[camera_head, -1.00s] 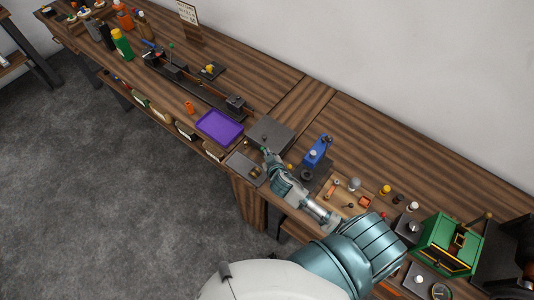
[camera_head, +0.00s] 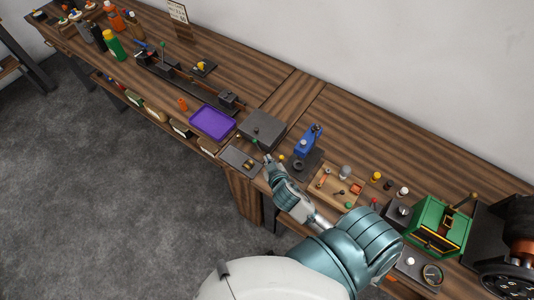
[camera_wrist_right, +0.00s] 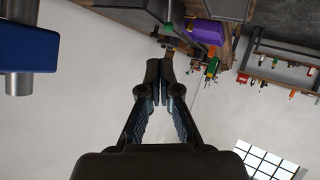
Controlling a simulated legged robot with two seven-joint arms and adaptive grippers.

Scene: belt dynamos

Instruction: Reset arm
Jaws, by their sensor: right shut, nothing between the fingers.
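My right arm reaches in from the bottom of the head view. Its gripper (camera_head: 268,160) is by the front edge of the workbench, beside a small grey tray (camera_head: 236,158). In the right wrist view the gripper's fingers (camera_wrist_right: 160,82) are together with nothing between them. The fingers show against the pale wall, clear of any object. My left gripper shows in neither view.
A dark grey block (camera_head: 262,128) and a blue press (camera_head: 307,141) stand near the right gripper. A purple tray (camera_head: 212,123) lies to the left. A wooden tray of small parts (camera_head: 325,192) and a green machine (camera_head: 438,228) are to the right. Grey floor is clear at left.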

